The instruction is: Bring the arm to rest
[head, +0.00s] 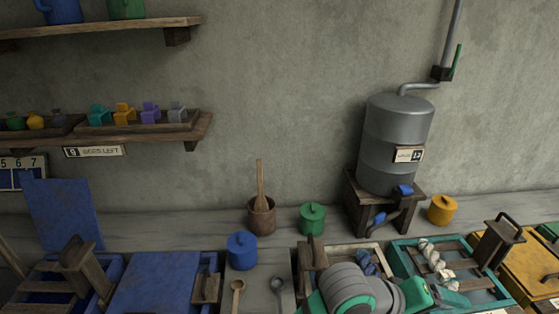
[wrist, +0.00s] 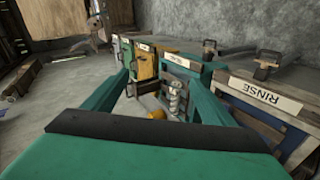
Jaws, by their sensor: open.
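My gripper (wrist: 158,72) shows in the wrist view with its two green fingers spread apart and nothing held between them. Past the fingers are a teal-rimmed vat (wrist: 206,70) and a white twisted skein (wrist: 174,100), neither gripped. In the head view my grey and green arm reaches in from the bottom, over the row of vats. The fingertips cannot be made out there. The same teal vat (head: 398,250) and skein (head: 431,254) lie just right of my arm.
A grey tank (head: 398,125) stands on a wooden stand behind my arm. An orange pot (head: 442,209), a green pot (head: 312,218), a blue pot (head: 242,250) and a mortar (head: 262,220) stand nearby.

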